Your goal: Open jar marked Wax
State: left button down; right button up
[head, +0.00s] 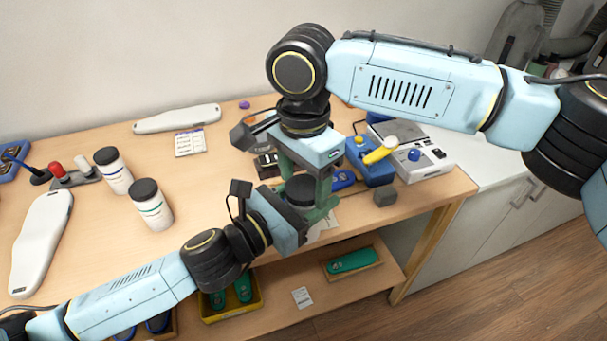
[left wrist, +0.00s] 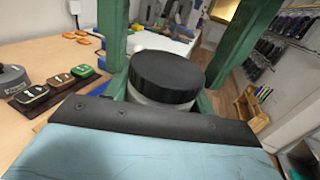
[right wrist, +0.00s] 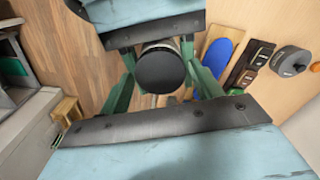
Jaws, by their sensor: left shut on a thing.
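A jar with a wide black lid (head: 300,188) is held up in front of the table, between my two grippers. My left gripper (head: 297,212) is shut on its pale body from the side. The body shows below the lid in the left wrist view (left wrist: 160,102). My right gripper (head: 306,180) reaches down from above, its green fingers spread on both sides of the lid. The lid (right wrist: 160,70) sits on the jar and faces the right wrist camera. No label on this jar can be read, as the fingers hide much of it.
Two white jars with black lids stand on the table's left, one with blue markings (head: 114,172) and one with green (head: 151,208). A blue device with a yellow handle (head: 372,165) stands behind right. The table's middle (head: 120,240) is clear. A lower shelf holds trays (head: 353,264).

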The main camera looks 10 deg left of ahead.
jog(key=c, duration=0.7)
jog(key=n, duration=0.5)
jog(key=shift+c, duration=0.2)
jog(key=n, duration=0.5)
jog(key=o, duration=1)
jog(key=shift+o, duration=0.4)
jog(key=shift+r, duration=0.1)
jog(key=shift+s+a, duration=0.1)
jog(key=shift+a, duration=0.05)
jog(key=shift+r, duration=0.1)
